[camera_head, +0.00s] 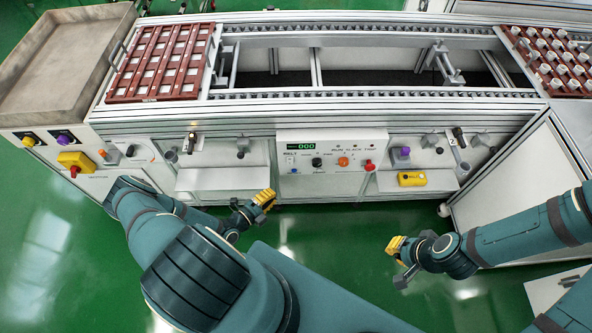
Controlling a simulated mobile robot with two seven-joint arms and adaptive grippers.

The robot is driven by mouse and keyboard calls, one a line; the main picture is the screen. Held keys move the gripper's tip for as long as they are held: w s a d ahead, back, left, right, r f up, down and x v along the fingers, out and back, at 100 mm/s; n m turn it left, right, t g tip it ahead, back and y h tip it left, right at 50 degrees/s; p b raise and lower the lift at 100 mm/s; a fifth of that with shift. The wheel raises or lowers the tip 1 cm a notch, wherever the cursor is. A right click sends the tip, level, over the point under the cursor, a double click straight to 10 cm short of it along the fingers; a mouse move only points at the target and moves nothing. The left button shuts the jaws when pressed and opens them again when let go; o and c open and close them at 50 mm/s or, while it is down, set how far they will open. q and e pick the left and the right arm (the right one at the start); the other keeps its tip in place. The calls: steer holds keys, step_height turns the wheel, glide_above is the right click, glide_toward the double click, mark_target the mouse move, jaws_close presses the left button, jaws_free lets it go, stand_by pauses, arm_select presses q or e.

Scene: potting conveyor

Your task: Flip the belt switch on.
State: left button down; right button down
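The control panel (330,150) stands on the front of the conveyor, near the middle of the view. It has a green display (304,146) reading 000. A small white belt switch (290,160) sits under the BELT label at the panel's left; its position is too small to tell. My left gripper (265,198), with yellow fingertips, is below and left of the panel, apart from it. My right gripper (397,247) is over the green floor, below and right of the panel. Neither visibly holds anything; whether their fingers are open or shut is unclear.
The panel also bears a black knob (317,162), an orange button (343,161) and a red button (369,165). A yellow box (412,179) is on the right shelf. Red trays (160,98) stand at the conveyor's ends. The floor between my grippers is clear.

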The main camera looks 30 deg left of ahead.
mark_target(290, 161)
arm_select(q)
steer(key=shift+a+y, duration=0.15)
steer(key=shift+y, duration=0.15)
steer(key=shift+w, duration=0.1)
steer(key=x, duration=0.4)
steer(key=a+b+x, duration=0.1)
steer(key=x, duration=0.3)
steer(key=a+x, duration=0.1)
steer(key=x, duration=0.3)
steer(key=shift+w+a+f+b, duration=0.15)
steer(key=shift+w+b, duration=0.2)
steer(key=shift+w, duration=0.3)
